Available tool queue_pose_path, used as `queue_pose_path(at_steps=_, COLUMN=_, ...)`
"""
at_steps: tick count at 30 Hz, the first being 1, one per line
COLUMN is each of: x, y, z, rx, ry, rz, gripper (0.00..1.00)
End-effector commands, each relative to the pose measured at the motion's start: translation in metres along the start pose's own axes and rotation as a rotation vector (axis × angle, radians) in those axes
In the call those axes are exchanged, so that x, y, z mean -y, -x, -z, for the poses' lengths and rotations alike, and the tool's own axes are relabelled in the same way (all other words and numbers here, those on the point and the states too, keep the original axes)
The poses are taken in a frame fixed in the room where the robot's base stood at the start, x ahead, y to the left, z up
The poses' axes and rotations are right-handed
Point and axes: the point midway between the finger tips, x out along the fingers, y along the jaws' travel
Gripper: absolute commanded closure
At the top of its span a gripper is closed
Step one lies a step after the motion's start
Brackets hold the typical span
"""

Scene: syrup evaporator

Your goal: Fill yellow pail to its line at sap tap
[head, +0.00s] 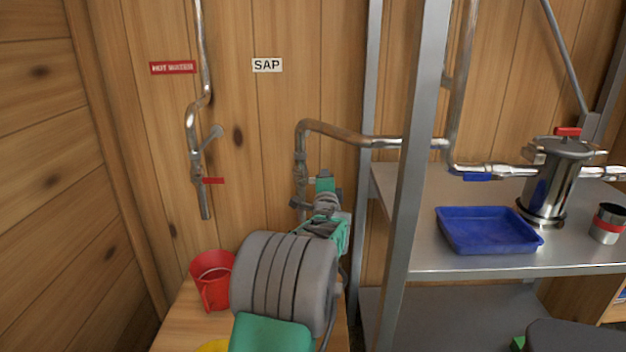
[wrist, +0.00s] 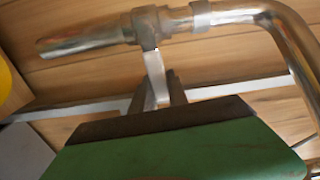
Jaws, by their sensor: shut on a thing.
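My gripper (wrist: 158,97) is shut on the tap's pale lever (wrist: 154,68), just below the valve in the wrist view. In the head view my arm hides most of the lever and part of the spout. The yellow pail (head: 213,346) shows only as a sliver at the bottom edge, behind my arm. A yellow edge (wrist: 5,88) also shows at the wrist view's left. The pail's line and any liquid are hidden.
A red pail (head: 212,278) stands on the wooden bench (head: 185,325) below the hot water tap (head: 197,172). To the right, a metal rack (head: 405,150) holds a blue tray (head: 487,230), a steel canister (head: 553,180) and a red-banded cup (head: 608,222). The rack's post stands close to my arm.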

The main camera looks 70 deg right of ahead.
Motion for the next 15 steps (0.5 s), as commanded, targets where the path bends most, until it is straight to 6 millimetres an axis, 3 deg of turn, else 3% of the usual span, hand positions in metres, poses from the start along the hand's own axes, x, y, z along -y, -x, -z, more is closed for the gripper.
queue_pose_path(at_steps=15, x=-0.0081, y=0.0003, z=-0.0031, rx=0.005, ry=-0.084, rz=-0.004, gripper=1.0)
